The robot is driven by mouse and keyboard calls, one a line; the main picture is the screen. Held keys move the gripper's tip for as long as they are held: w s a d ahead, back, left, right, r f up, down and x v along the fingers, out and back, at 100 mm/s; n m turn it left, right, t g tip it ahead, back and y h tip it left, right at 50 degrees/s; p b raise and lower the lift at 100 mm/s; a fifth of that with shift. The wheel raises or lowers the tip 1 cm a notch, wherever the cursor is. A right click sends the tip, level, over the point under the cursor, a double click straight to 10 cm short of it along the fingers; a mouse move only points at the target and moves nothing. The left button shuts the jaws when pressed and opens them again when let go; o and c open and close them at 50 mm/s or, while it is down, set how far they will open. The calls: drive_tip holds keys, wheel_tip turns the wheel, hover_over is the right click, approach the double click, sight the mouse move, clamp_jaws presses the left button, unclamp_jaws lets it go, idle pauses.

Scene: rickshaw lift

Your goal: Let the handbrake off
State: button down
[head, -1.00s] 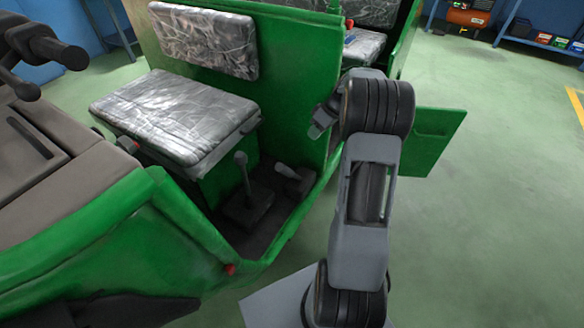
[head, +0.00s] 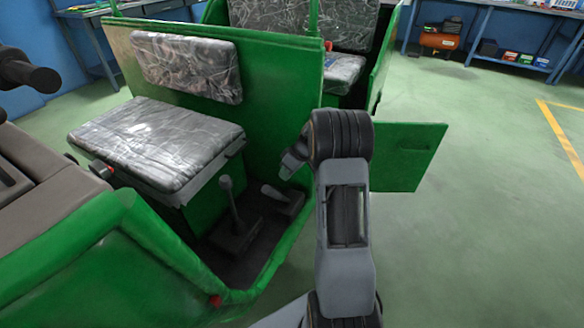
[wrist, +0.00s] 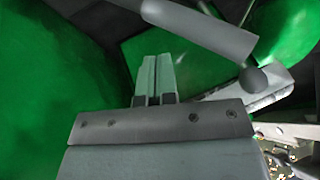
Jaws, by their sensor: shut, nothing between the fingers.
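The handbrake (head: 275,194) is a short, low lever with a pale grey grip on the cab floor, below and in front of the silver seat's right end. A knobbed upright lever (head: 232,205) stands to its left. My gripper (head: 293,163) is just above and right of the handbrake in the head view, largely hidden behind my wrist. In the wrist view its two fingers (wrist: 156,78) are together and empty. A grey rounded bar (wrist: 203,24), seemingly the handbrake's grip, lies beyond the fingertips, apart from them in the picture. A round knob (wrist: 257,80) is to the right.
The green rickshaw's panel (head: 268,110) rises behind the seat (head: 155,140), close to my arm. An open green door (head: 408,155) stands right of my arm. The floor (head: 480,220) on the right is clear. Workbenches line the back.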

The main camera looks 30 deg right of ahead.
sight(280, 194)
drive_tip(key=shift+s+a+f+b, duration=0.25)
drive_tip(key=shift+a+f, duration=0.25)
drive_tip(key=shift+a, duration=0.3)
drive_tip(key=shift+s+a+f+b, duration=0.15)
drive_tip(key=shift+s+a+f, duration=0.3)
drive_tip(key=shift+a, duration=0.3)
drive_tip(key=shift+w, duration=0.1)
drive_tip(key=shift+f, duration=0.1)
